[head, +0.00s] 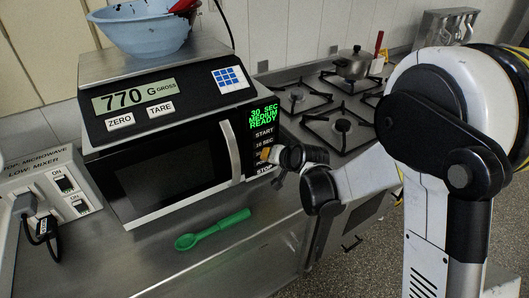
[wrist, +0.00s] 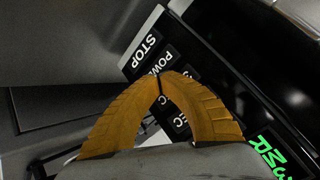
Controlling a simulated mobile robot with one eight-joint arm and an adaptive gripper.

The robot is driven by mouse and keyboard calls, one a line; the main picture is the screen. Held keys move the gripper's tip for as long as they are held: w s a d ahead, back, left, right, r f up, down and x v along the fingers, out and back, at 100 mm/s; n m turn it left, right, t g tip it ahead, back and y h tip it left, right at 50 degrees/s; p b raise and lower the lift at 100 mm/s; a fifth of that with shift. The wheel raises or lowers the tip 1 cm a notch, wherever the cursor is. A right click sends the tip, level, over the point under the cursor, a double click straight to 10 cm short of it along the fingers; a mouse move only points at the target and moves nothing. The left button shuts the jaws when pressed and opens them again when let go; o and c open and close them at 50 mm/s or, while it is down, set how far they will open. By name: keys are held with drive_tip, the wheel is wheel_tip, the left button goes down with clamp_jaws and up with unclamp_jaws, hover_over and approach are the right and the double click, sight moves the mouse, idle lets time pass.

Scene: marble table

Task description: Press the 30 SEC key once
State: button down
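The microwave (head: 170,170) has a key column at the right of its door. In the head view the START key (head: 264,132), the 10 SEC key (head: 264,144) and the STOP key (head: 265,169) are legible. The 30 SEC key between 10 SEC and POWER is mostly hidden behind my gripper (head: 265,154). In the wrist view my gripper (wrist: 160,78) has its two orange fingers together at the tips, with nothing held. The tips lie over the keys beside POWER (wrist: 155,65); contact cannot be told. The green display (head: 264,117) reads "30 SEC MEDIUM READY".
A scale (head: 165,100) reading 770 G sits on the microwave, with a blue bowl (head: 143,30) on it. A green spoon (head: 213,230) lies on the counter in front. A stove (head: 325,105) with a pot (head: 353,63) is at right. A switch box (head: 45,185) is at left.

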drive_tip(key=shift+s+d, duration=0.5)
drive_tip(key=shift+s, duration=0.2)
idle(0.3)
drive_tip(key=shift+s+d+b, duration=0.25)
drive_tip(key=shift+s+d, duration=0.45)
drive_tip(key=shift+s, duration=0.35)
drive_tip(key=shift+s+d+b, duration=0.2)
drive_tip(key=shift+s+d, duration=0.45)
drive_tip(key=shift+s, duration=0.35)
drive_tip(key=s+d+r+h, duration=0.1)
drive_tip(key=s+d+r, duration=0.2)
drive_tip(key=s+d, duration=0.2)
drive_tip(key=s+d+r+n+g+h, duration=0.1)
drive_tip(key=s+d+r, duration=0.3)
drive_tip(key=s, duration=0.8)
drive_tip(key=s+d+r+g+h, duration=0.1)
drive_tip(key=s+d+r+h, duration=0.2)
drive_tip(key=s+d, duration=0.4)
drive_tip(key=shift+s+d+r+n, duration=0.2)
drive_tip(key=shift+s+d+n, duration=0.15)
drive_tip(key=shift+s, duration=0.5)
